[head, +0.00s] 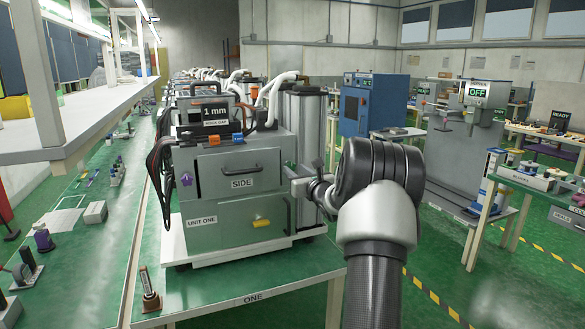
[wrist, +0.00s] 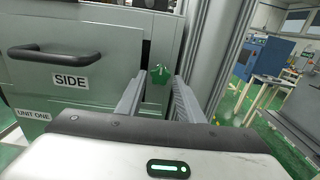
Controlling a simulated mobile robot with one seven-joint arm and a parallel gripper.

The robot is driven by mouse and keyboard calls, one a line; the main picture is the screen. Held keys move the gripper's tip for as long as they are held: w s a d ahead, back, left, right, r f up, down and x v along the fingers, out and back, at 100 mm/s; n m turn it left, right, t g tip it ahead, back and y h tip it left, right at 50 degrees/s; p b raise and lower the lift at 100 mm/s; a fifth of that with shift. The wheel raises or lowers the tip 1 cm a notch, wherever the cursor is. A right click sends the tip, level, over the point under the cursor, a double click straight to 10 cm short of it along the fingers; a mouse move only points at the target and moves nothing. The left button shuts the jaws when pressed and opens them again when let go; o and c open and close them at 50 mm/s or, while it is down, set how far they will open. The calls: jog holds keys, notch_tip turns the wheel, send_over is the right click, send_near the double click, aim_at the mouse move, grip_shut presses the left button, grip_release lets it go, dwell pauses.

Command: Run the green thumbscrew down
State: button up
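The green thumbscrew (wrist: 160,74) is a small knob with a pale mark on its face, at a dark slot near the right edge of the unit's front in the wrist view. My gripper (wrist: 159,92) is open, with one finger to the left and one to the right of the thumbscrew in the picture. I cannot tell whether either finger touches it. In the head view my gripper (head: 303,184) is at the right front of the grey-green unit (head: 217,160), labelled UNIT ONE and SIDE. My arm covers part of that area.
A purple knob (head: 186,180) sits at the unit's left front. A drawer handle (wrist: 52,53) sticks out left of my gripper, and a yellow handle (head: 262,223) is lower. A display (head: 214,112) on top reads 1 mm. A small upright tool (head: 149,290) stands on the bench's front left corner.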

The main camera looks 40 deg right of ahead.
aim_at(291, 168)
jog(key=shift+x, duration=1.55)
jog(key=shift+c, duration=0.3)
jog(key=c, duration=0.7)
jog(key=shift+f+b, duration=0.15)
jog(key=shift+b, duration=0.4)
